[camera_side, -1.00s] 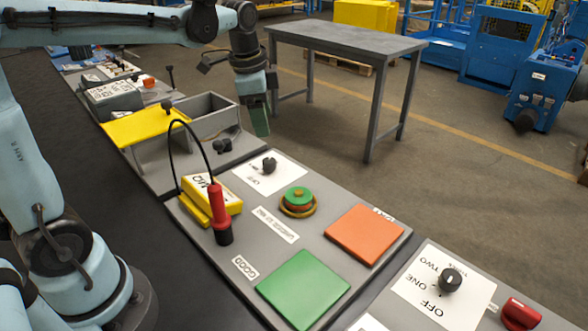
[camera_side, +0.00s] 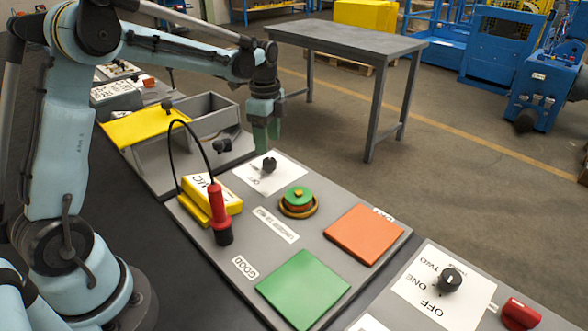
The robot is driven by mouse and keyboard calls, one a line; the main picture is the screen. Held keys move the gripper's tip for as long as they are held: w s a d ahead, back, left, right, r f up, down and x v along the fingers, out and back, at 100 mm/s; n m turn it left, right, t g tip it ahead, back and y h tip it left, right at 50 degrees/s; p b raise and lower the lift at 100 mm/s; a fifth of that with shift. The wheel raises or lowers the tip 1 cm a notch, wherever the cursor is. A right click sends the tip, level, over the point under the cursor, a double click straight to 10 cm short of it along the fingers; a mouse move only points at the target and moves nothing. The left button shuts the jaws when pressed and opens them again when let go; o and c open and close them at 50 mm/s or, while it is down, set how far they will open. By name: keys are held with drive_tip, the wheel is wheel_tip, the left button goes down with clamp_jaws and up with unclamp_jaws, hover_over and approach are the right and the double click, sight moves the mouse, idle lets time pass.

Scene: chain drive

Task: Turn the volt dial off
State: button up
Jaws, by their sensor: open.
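A small black dial (camera_side: 269,164) stands on a white label plate (camera_side: 252,176) marked OFF, at the back of the grey panel, near the yellow meter (camera_side: 212,196) with its red probe (camera_side: 217,205). I cannot read a volt marking on it, nor its pointer direction. Another black dial (camera_side: 449,279) sits on a white plate lettered OFF, ONE, TWO at lower right. My gripper (camera_side: 266,144) points down just behind the small dial, its fingertips close to it in the picture. It is open and empty; contact with the dial cannot be told.
A round green button (camera_side: 296,197) with a yellow ring, an orange pad (camera_side: 363,234) and a green pad (camera_side: 303,287) share the panel. A grey bin (camera_side: 203,118) and a yellow plate (camera_side: 150,126) lie left. A grey table (camera_side: 345,42) stands behind.

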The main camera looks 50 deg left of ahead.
sight(269, 160)
drive_tip(key=shift+f, duration=2.7)
drive_tip(key=shift+c, duration=0.4)
drive_tip(key=c, duration=1)
